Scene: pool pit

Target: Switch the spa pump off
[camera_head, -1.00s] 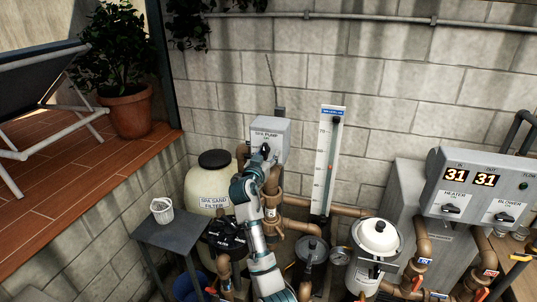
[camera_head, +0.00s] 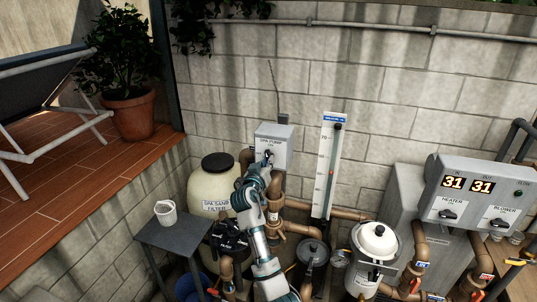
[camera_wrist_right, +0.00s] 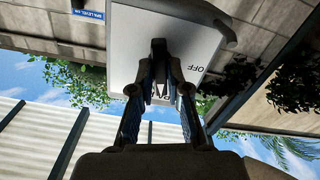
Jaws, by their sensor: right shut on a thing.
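The spa pump switch box (camera_head: 274,142) is a grey box on the block wall, labelled SPA PUMP. My right gripper (camera_head: 267,158) is up against its front, and my arm covers its lower part. In the right wrist view, the light box face (camera_wrist_right: 190,40) is straight ahead with the word OFF at its right side. My right gripper (camera_wrist_right: 160,88) is shut on a dark switch knob (camera_wrist_right: 158,52) there. The fingers hide much of the knob and the lettering behind it, so its setting is unclear. My left gripper is in neither view.
The spa sand filter (camera_head: 214,178) and brown pipes (camera_head: 300,229) crowd the box. A blue-topped level gauge (camera_head: 327,165) stands right of the box. A heater and blower panel (camera_head: 475,190) is at far right.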

